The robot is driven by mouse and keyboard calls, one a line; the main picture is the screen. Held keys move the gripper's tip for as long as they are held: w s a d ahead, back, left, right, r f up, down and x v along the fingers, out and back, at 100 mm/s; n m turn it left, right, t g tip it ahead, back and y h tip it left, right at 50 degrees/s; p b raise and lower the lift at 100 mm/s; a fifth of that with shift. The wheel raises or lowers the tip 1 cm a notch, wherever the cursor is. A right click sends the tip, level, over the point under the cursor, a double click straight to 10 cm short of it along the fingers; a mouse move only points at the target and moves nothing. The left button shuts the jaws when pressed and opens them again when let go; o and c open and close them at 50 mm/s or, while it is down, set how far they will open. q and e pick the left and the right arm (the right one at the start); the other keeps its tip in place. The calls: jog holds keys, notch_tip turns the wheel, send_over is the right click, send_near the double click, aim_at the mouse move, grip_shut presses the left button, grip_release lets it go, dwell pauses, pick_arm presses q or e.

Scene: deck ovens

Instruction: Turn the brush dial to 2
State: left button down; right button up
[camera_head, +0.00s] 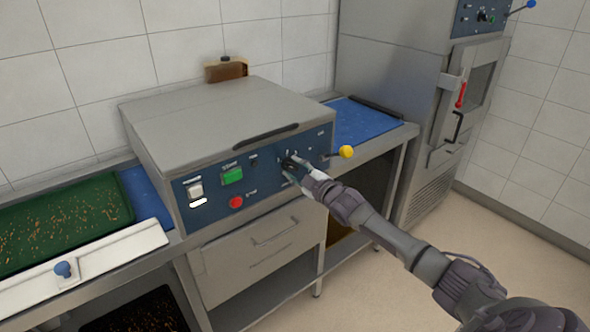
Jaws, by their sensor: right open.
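The brush dial is a small dark knob (288,163) on the blue control panel (262,172) at the front of the steel machine (225,118). My right gripper (291,170) is at the panel with its fingers at the knob. The fingers are open around or just in front of it; whether they touch it I cannot tell. The fingers hide part of the knob, and its pointer and numbers are too small to read. My left gripper is not in view.
A lever with a yellow ball (346,152) sticks out of the panel just right of my gripper. A green button (232,175), a red button (236,202) and a white switch (195,189) sit to the left. A green seeded tray (62,226) lies at far left.

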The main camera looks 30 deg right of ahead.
jog(key=shift+c, duration=0.2)
grip_shut()
jog(key=shift+m, duration=0.3)
jog(key=m, duration=0.4)
jog(key=shift+p, duration=0.3)
jog(key=m, duration=0.5)
jog(key=shift+d, duration=0.1)
jog(key=shift+m, duration=0.3)
jog(key=shift+o, duration=0.2)
grip_release()
